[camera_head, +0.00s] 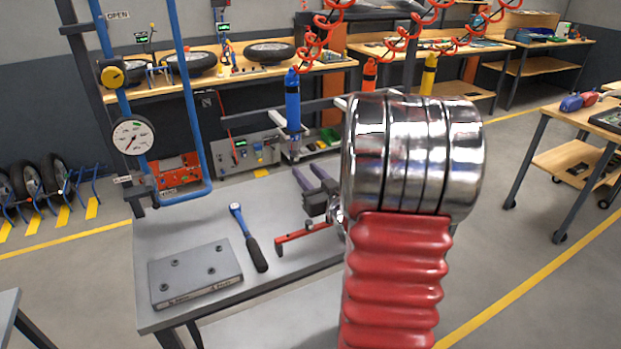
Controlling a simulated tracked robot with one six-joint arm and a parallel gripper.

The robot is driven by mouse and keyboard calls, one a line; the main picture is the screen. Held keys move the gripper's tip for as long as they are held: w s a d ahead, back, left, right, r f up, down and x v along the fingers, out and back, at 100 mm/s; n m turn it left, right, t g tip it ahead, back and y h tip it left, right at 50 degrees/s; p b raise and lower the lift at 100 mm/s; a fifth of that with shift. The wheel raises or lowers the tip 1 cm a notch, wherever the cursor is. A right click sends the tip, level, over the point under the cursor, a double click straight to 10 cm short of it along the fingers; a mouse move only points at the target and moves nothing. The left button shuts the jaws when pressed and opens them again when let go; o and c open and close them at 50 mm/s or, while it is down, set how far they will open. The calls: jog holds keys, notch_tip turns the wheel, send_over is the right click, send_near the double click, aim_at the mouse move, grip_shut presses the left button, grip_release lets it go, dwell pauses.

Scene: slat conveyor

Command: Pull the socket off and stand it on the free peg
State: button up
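My gripper (307,169) is over the right part of the grey bench, its two grey-purple fingers spread apart with nothing visible between them. A ratchet (250,240) with a blue head and a dark handle lies on the bench to the left of my gripper. I cannot make out a separate socket on it. A red bar (302,236) with short upright ends lies below my gripper, its right end hidden by my arm. A grey plate (195,273) with several small round studs or holes lies at the bench's front left. Which peg is free is too small to tell.
The grey bench (190,222) is clear around the ratchet. A blue pipe frame (188,100) with a gauge (133,135) stands at its left. A blue tool (293,100) hangs on a red coil above the back. My arm hides the bench's right side.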

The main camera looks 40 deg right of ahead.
aim_at(296, 161)
jog(key=shift+x, duration=3.55)
jog(key=shift+c, duration=0.2)
jog(key=c, duration=0.7)
jog(key=shift+f, duration=0.2)
jog(key=shift+f, duration=0.7)
